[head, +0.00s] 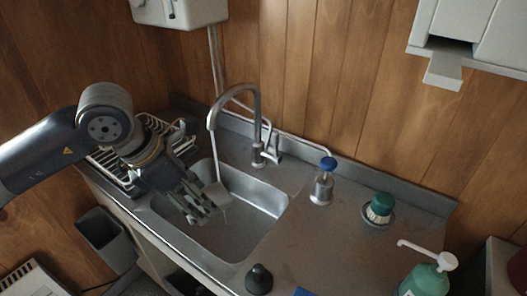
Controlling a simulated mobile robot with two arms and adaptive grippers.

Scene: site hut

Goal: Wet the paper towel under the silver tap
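The silver tap (254,104) arches over the steel sink (267,195), and a thin stream of water falls from its spout. My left gripper (205,203) is over the sink, pointing down and right. It appears shut on a small pale grey paper towel (218,194). The stream comes down onto or right beside the towel, and a faint trickle shows below it. The gripper fingers hide part of the towel. My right gripper is not in view.
A dish rack (112,168) stands left of the sink, close under my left arm. A dispenser (482,32) hangs at upper right.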

